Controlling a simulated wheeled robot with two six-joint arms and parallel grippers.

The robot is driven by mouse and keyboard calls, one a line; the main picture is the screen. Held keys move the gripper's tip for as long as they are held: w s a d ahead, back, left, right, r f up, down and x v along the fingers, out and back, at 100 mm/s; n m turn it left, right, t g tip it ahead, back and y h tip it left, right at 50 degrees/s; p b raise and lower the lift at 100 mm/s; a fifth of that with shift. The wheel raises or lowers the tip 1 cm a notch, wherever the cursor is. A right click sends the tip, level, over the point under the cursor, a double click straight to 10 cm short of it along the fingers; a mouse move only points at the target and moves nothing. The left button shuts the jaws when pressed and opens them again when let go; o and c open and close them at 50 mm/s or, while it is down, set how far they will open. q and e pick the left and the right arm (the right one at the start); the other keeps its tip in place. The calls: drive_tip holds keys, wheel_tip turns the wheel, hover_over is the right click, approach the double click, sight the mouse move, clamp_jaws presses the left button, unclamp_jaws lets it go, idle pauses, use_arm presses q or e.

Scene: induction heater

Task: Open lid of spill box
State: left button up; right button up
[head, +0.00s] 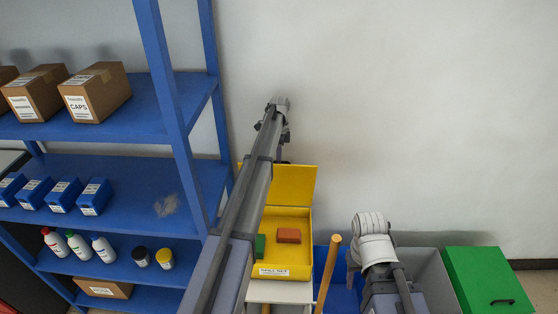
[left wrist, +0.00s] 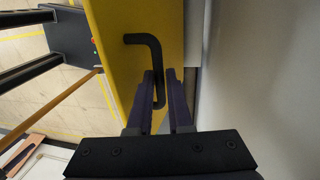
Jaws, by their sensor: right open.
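The yellow spill box (head: 262,262) stands low against the wall in the head view, with a "SPILL KIT" label on its front. Its lid (head: 299,184) is raised, standing nearly upright at the back. A green block (head: 260,246) and an orange-red block (head: 289,235) show inside. My left arm crosses in front of the box's left part, and its gripper is mostly hidden there. In the left wrist view, the left gripper (left wrist: 160,75) has its fingers closed around the black lid handle (left wrist: 150,40). My right arm's wrist (head: 374,245) is right of the box, its fingers hardly visible.
A blue shelf rack (head: 130,185) with cartons, blue bins and bottles stands on the left. A wooden handle (head: 328,272) rises just right of the box. A green-lidded bin (head: 488,280) is at the far right. The wall is close behind the lid.

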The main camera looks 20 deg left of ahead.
use_arm(q)
drive_tip(key=o, duration=0.4)
drive_tip(key=shift+r, duration=0.15)
drive_tip(key=r+p, duration=0.2)
drive_tip(key=w+r+p, duration=0.1)
drive_tip(key=r+p, duration=0.4)
drive_tip(key=shift+w+a+r+p, duration=0.2)
drive_tip(key=shift+a+p, duration=0.05)
drive_tip(key=shift+p, duration=0.1)
drive_tip(key=shift+s+f, duration=0.1)
